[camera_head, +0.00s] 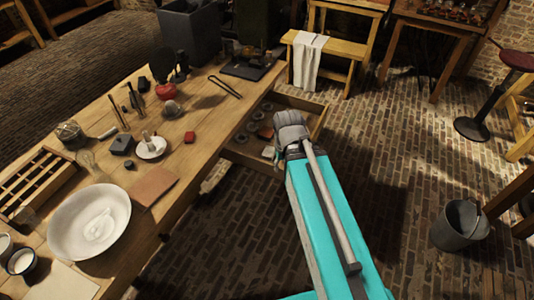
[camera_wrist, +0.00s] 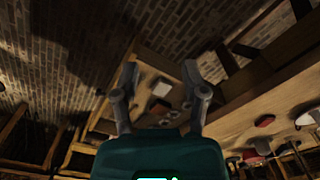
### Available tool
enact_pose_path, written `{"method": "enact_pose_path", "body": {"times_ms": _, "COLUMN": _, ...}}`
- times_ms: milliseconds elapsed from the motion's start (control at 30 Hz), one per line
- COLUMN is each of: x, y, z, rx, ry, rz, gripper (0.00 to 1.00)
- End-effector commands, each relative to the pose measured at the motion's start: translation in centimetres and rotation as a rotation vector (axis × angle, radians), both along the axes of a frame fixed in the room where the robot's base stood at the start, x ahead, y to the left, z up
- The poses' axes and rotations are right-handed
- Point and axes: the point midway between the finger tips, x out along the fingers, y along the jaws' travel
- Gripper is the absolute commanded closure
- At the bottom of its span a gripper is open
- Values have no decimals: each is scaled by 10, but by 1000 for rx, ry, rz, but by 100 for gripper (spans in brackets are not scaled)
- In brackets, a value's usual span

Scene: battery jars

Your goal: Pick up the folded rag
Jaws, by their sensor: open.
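My gripper (camera_wrist: 160,76) is open and empty in the wrist view, its two fingers wide apart, with the open drawer (camera_wrist: 143,58) beyond them. In the head view the grey end of my arm hides part of this drawer (camera_head: 314,119). A small pale, flat piece (camera_head: 268,152) lies in the drawer, left of my arm's end. A pale square piece (camera_wrist: 161,89) shows between the fingers in the wrist view. It may be the folded rag, but it is too small to tell. A white cloth (camera_head: 307,62) hangs over the wooden bench at the back.
The workbench (camera_head: 205,140) at left holds a white basin (camera_head: 89,222), a brown flat piece (camera_head: 152,186), a divided wooden tray (camera_head: 35,183) and several jars and tools. Small round and reddish things lie in the drawer. A bucket (camera_head: 460,225) stands right; brick floor is free between.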

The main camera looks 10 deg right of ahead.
Motion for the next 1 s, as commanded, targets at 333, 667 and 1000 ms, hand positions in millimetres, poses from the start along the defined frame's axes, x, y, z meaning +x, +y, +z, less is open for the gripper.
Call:
{"method": "enact_pose_path", "body": {"times_ms": 333, "x": 21, "y": 0, "z": -10, "rx": 0, "ry": 0, "rz": -28, "gripper": 0}}
{"method": "enact_pose_path", "body": {"times_ms": 667, "x": 126, "y": -7, "z": -53, "rx": 0, "ry": 0, "rz": -204, "gripper": 0}}
{"method": "enact_pose_path", "body": {"times_ms": 1000, "x": 252, "y": -5, "z": -102, "rx": 0, "ry": 0, "rz": -436, "gripper": 0}}
